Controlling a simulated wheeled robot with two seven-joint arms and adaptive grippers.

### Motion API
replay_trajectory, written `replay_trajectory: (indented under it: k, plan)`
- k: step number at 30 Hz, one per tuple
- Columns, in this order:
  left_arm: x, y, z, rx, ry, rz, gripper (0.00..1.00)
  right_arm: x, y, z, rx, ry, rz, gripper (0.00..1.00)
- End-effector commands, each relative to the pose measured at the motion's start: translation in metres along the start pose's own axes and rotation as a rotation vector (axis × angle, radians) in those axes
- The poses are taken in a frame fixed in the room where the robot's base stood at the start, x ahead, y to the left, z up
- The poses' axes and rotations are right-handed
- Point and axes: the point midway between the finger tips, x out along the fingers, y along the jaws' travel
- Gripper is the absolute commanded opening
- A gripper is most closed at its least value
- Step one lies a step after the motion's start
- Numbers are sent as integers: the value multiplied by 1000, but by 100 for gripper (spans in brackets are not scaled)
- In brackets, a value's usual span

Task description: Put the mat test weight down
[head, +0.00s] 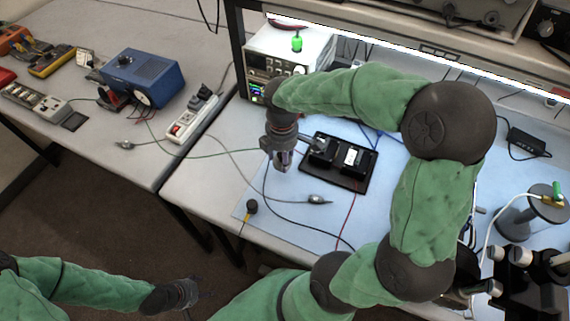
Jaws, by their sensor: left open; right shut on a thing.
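My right gripper (283,154) hangs over the left part of the light blue mat (290,238), beside a black tray. It is shut on a small greyish metallic thing, which I take to be the test weight (283,163). The fingers hide most of it. I cannot tell whether it touches the mat or hangs just above it. My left gripper (192,293) is open and empty, low at the lower left, over the floor in front of the bench.
The black tray (352,181) lies right of my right gripper. A metal clip (318,199) and a black-and-yellow plug (251,207) lie on the mat with loose leads. A bench instrument (262,68) stands behind. A spool (545,205) stands at right. The mat's front left is mostly clear.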

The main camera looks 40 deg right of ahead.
Motion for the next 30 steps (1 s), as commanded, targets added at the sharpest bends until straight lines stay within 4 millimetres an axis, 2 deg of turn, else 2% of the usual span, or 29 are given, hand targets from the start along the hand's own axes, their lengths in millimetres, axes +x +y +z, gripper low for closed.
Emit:
replay_trajectory:
  k: [5,10,23,24,25,26,30]
  plan:
    - [6,-2,0,0,0,0,63,14,1,9,3,-1,-1,1]
    - [13,-5,-1,0,0,0,63,37,1,8,1,-1,-1,1]
    - [14,-5,-1,0,0,0,63,43,1,8,1,0,1,1]
    - [14,-5,-1,0,0,0,63,42,1,8,0,0,-1,64]
    - [13,-5,-1,0,0,0,63,42,1,8,0,0,-1,73]
    - [13,-5,-1,0,0,0,63,42,1,8,0,0,-1,77]
    - [13,-5,-1,0,0,0,63,42,1,8,1,0,0,77]
